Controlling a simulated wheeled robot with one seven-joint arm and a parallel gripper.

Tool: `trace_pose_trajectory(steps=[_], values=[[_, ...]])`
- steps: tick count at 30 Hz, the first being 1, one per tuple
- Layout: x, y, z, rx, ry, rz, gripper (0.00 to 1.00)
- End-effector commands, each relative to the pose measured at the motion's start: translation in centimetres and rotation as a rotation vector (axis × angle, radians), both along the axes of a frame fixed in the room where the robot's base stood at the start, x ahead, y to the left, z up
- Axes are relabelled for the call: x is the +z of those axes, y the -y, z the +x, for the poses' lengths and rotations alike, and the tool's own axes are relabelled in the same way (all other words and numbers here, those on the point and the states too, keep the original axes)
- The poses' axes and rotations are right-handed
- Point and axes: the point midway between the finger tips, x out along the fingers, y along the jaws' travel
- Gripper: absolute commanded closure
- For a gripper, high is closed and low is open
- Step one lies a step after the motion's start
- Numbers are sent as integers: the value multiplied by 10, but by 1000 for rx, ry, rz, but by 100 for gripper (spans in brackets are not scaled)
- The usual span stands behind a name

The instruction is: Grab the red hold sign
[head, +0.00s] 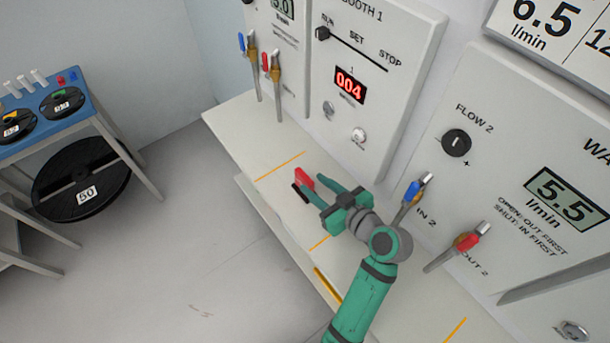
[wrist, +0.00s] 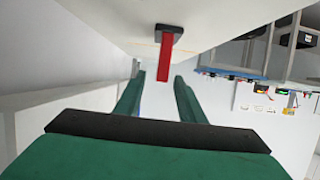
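The red hold sign (head: 304,178) is a small red upright piece on a dark base (head: 299,193), standing on the white counter. It also shows in the wrist view (wrist: 165,58), with its dark base (wrist: 170,30) against the counter surface. My gripper (head: 313,184) is open, low over the counter, with its fingertips at the sign. In the wrist view the sign lines up with the gap between the two green fingers (wrist: 159,80). I cannot tell whether either finger touches it. Any writing on the sign is not visible.
The white counter (head: 241,130) has orange marking lines. Behind it, the BOOTH 1 panel (head: 378,60) and a flow panel (head: 510,130) carry knobs. Blue- and red-handled valves (head: 414,192) stick out near my arm. A blue table (head: 50,125) with reels stands left; the floor between is clear.

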Motion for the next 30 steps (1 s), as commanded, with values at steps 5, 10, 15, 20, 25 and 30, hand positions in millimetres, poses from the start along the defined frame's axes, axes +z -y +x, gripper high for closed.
trace_pose_trajectory(steps=[5,10,15,20,25,30], values=[[-9,-17,20,6,-1,1,64],[-14,-24,30,4,0,-1,64],[-18,-32,41,4,0,-1,64],[-25,-43,59,0,-1,-1,64],[-29,-51,70,-1,1,-1,64],[-30,-52,71,-2,0,-1,64]])
